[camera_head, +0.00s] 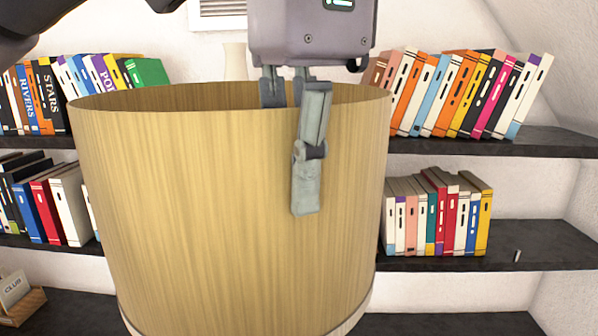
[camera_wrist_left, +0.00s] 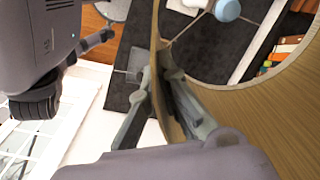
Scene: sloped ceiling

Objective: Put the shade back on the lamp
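The lampshade (camera_head: 200,200) is a large, wood-coloured, open-topped drum in the middle of the head view. My left gripper (camera_head: 300,150) comes down over its near rim, with one finger outside the wall and the other reaching inside, its tip hidden. In the left wrist view the shade's wall (camera_wrist_left: 280,120) passes between the two fingers of the left gripper (camera_wrist_left: 163,92), which are closed on it. The shade looks roughly upright. I cannot make out the lamp for certain. A grey finger-like part shows at the upper left of the wrist view, perhaps my right gripper; its state is unclear.
Dark shelves (camera_head: 500,142) with rows of books (camera_head: 455,95) stand behind the shade on both sides. A small wooden holder (camera_head: 22,300) is at the lower left. Through the shade in the wrist view, a round light-blue object (camera_wrist_left: 228,10) shows near a dark surface.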

